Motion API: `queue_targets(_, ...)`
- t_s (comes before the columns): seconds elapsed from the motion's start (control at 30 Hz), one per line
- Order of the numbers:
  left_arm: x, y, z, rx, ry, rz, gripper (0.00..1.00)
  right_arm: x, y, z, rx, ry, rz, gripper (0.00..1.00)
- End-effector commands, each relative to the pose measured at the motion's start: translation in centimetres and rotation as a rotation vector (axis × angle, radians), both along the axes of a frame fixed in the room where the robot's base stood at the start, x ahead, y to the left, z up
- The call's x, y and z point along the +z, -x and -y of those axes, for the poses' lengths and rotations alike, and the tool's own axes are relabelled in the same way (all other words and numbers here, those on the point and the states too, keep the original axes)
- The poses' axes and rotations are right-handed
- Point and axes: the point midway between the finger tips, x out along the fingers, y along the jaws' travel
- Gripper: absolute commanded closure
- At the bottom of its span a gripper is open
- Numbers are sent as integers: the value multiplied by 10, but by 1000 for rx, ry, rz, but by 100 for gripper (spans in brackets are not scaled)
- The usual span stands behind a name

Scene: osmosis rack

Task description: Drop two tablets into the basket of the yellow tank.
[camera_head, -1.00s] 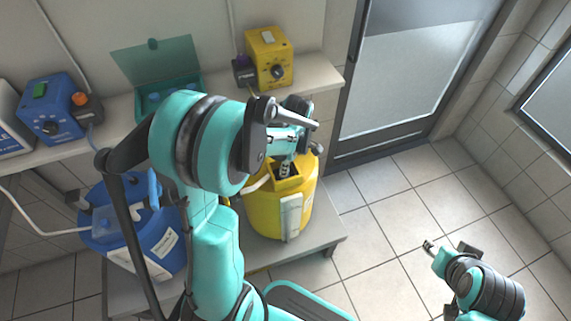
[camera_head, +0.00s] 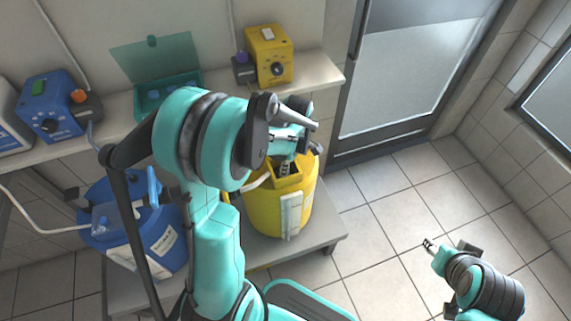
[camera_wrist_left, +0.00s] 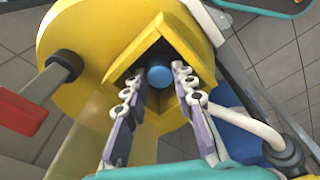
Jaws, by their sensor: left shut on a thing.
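The yellow tank (camera_head: 262,212) stands on the low bench, with its square basket opening (camera_head: 292,178) on top. My left gripper (camera_head: 285,168) points down at this opening. In the left wrist view the left gripper (camera_wrist_left: 158,82) is shut on a round blue tablet (camera_wrist_left: 158,76), which shows between its fingertips over the dark inside of the basket (camera_wrist_left: 122,72). I cannot tell how deep the tablet is. A teal box (camera_head: 181,82) with its lid up stands on the shelf, with blue tablets (camera_head: 154,94) inside. My right gripper (camera_head: 431,245) hangs empty over the floor, far from the tank.
A blue tank (camera_head: 160,238) stands left of the yellow one. A yellow pump (camera_head: 268,55) and a blue pump (camera_head: 50,105) sit on the shelf (camera_head: 315,75). In the left wrist view a white hose (camera_wrist_left: 245,122) runs beside the tank. Open floor lies at right.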

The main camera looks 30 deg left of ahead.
Motion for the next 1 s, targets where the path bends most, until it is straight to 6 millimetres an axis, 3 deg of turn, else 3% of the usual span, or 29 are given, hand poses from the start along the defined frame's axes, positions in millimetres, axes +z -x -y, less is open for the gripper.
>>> queue_targets(0.47, -2, 0, 0, 0, 0, 0, 90, 0, 0, 0, 0, 0, 0, 60)
queue_targets(0.5, -2, 0, 0, 0, 0, 0, 72, 0, 0, 0, 0, 0, 0, 60)
queue_targets(0.6, -2, 0, 0, 0, 0, 0, 50, 0, 0, 0, 0, 0, 0, 60)
queue_targets(0.87, -2, 0, 0, 0, 0, 0, 50, 0, 0, 0, 0, 0, 0, 60)
queue_targets(0.9, -2, 0, 0, 0, 0, 0, 40, 0, 0, 0, 0, 0, 0, 60)
queue_targets(1.0, -2, 0, 0, 0, 0, 0, 37, 0, 0, 0, 0, 0, 0, 60)
